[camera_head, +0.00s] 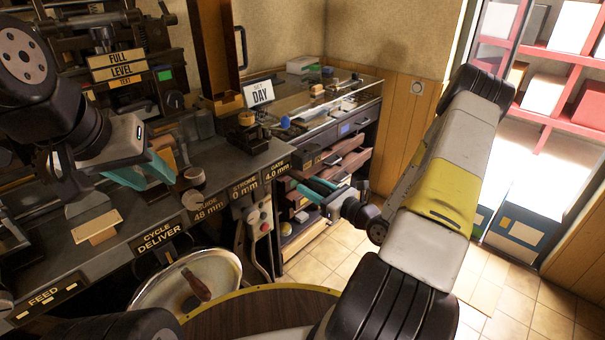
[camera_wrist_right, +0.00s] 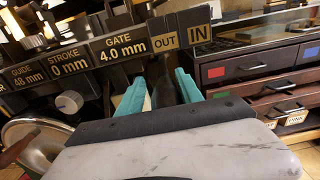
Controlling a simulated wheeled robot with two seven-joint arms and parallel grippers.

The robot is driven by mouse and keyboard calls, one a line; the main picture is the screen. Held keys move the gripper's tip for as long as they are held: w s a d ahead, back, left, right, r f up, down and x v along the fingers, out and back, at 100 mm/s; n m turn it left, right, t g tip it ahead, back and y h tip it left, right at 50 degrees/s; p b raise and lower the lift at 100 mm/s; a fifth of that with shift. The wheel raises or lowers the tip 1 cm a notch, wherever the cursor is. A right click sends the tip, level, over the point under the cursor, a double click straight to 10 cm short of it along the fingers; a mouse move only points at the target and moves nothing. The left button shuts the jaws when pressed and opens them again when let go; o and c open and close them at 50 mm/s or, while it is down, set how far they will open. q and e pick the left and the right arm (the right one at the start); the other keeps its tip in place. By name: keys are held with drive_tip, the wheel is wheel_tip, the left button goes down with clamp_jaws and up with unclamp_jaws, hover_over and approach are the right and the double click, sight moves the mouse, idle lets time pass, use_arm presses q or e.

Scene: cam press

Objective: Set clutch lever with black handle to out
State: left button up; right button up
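The machine's front edge carries an OUT label (camera_wrist_right: 165,42) and an IN label (camera_wrist_right: 199,34), side by side in the right wrist view. A dark, handle-like shape (camera_wrist_right: 164,92) shows below OUT, between my right gripper's teal fingers. It may be the clutch lever's black handle; its setting is hard to tell. My right gripper (camera_wrist_right: 160,88) is open, its fingers standing apart either side of that shape, with no clear contact. In the head view the right gripper (camera_head: 316,188) is beside the machine's right end. My left gripper (camera_head: 150,174) hangs over the machine's left part; its finger gap is unclear.
GATE (camera_head: 278,168), STROKE (camera_head: 245,188) and GUIDE plates line the machine's front edge. A grey knob (camera_wrist_right: 69,102) sits below STROKE. A drawer cabinet (camera_wrist_right: 262,68) stands right of the right gripper.

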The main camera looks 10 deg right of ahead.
drive_tip(key=shift+o, duration=0.5)
drive_tip(key=shift+d, duration=0.1)
drive_tip(key=shift+s+d, duration=0.1)
drive_tip(key=shift+d, duration=0.05)
drive_tip(key=v, duration=0.7)
drive_tip(key=shift+s, duration=0.2)
